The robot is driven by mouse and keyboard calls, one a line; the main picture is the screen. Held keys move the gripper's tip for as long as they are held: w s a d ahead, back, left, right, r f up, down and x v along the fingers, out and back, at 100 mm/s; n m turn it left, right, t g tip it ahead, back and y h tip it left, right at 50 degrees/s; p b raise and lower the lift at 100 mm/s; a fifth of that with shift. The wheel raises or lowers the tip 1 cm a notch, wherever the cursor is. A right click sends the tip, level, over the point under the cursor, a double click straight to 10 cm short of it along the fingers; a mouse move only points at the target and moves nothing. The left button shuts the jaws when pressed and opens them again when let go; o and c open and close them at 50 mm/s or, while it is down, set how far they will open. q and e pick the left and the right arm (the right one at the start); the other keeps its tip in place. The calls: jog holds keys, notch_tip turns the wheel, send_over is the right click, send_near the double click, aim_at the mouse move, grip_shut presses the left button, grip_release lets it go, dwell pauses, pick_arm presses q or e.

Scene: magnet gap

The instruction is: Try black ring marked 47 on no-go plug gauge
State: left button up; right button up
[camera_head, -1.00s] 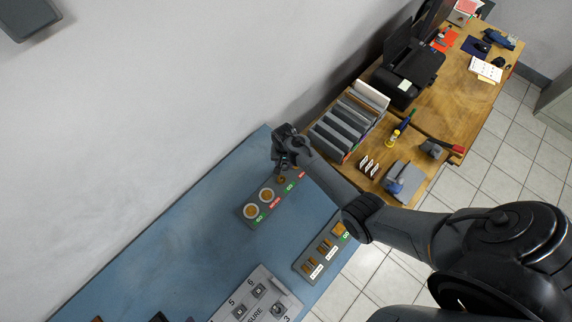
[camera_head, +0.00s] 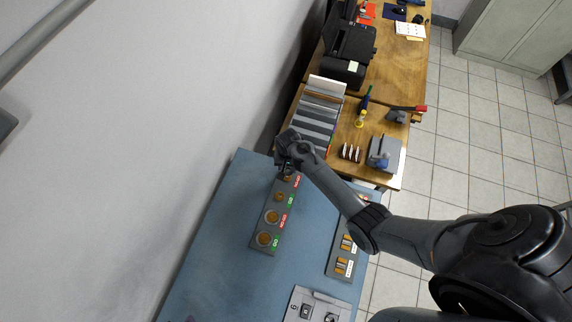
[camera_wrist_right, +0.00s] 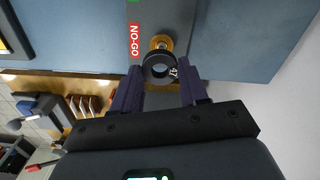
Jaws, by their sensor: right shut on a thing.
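The black ring marked 47 (camera_wrist_right: 147,67) is between the fingertips of my right gripper (camera_wrist_right: 163,88), which is shut on it. Its hole and the white 47 face the wrist camera. The brass no-go plug (camera_wrist_right: 161,41) shows just behind the ring's upper edge, beside a red NO-GO label (camera_wrist_right: 135,40); I cannot tell whether ring and plug touch. In the head view my right gripper (camera_head: 287,168) is over the far end of the grey gauge block (camera_head: 259,226), largely hiding the ring. My left gripper is not in view.
Other brass plugs stand on the block, the largest (camera_head: 264,239) at its near end. A grey tray with brass pieces (camera_head: 344,262) and a light grey measuring plate (camera_head: 315,299) lie nearer on the blue bench (camera_head: 215,250). A wooden desk (camera_head: 385,105) holds files and a printer.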

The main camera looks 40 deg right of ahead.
jog(key=shift+w+r, duration=0.1)
dwell(0.3)
jog(key=shift+p, duration=0.35)
jog(key=shift+f+b, duration=1.25)
jog(key=shift+f, duration=0.45)
jog(key=shift+f+b, duration=0.8)
jog(key=shift+f, duration=0.35)
jog(key=shift+f, duration=0.4)
jog(key=o, duration=1.2)
jog(key=shift+c, duration=0.2)
jog(key=c, duration=0.5)
